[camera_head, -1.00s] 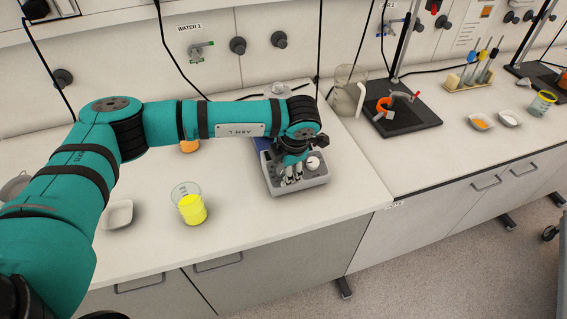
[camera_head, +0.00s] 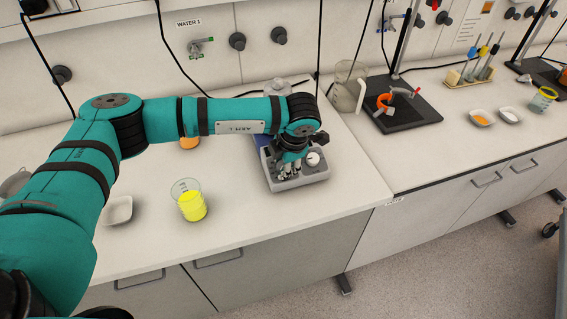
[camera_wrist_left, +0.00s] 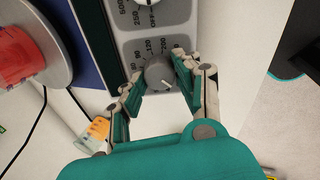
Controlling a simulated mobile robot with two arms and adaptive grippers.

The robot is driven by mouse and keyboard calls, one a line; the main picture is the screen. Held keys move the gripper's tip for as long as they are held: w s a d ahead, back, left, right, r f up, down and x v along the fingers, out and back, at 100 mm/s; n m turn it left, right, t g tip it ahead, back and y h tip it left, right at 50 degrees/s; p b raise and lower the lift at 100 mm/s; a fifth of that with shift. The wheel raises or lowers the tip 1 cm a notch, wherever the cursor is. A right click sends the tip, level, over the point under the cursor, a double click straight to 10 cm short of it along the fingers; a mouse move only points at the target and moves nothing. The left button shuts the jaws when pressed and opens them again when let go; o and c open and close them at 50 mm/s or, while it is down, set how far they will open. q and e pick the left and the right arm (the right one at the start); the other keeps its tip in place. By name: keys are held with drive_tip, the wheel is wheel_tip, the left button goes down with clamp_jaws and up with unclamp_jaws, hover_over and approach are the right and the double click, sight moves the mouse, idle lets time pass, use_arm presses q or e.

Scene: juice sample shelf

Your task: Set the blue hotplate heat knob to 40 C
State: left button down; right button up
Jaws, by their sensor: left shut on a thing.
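The hotplate stands near the bench's front edge, with its grey control panel (camera_head: 300,183) facing the front. Its blue body (camera_wrist_left: 76,30) shows in the left wrist view. The grey heat knob (camera_wrist_left: 159,73) has a white pointer line and sits on a dial with printed numbers such as 120. My left gripper (camera_head: 289,172) reaches down over the panel. In the left wrist view its fingers (camera_wrist_left: 160,88) are shut on the grey knob, one on each side. In the head view the fingers hide this knob. A white knob (camera_head: 313,159) sits beside it on the panel. My right gripper is not seen.
A beaker of yellow liquid (camera_head: 192,205) and a white dish (camera_head: 118,211) stand left of the hotplate. A large glass beaker (camera_head: 347,88) stands behind it to the right, near a black stand base (camera_head: 405,112).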

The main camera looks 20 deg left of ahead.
use_arm(q)
drive_tip(key=m+b, duration=0.3)
drive_tip(key=b, duration=0.2)
drive_tip(key=shift+f+m, duration=0.15)
drive_tip(key=shift+m, duration=0.15)
drive_tip(key=shift+r+m+b, duration=0.2)
drive_tip(key=shift+m+b, duration=0.9)
drive_tip(key=shift+b, duration=0.05)
drive_tip(key=c, duration=0.9)
unclamp_jaws()
drive_tip(key=shift+c, duration=0.2)
drive_tip(key=v, duration=1.2)
drive_tip(key=shift+s, duration=0.1)
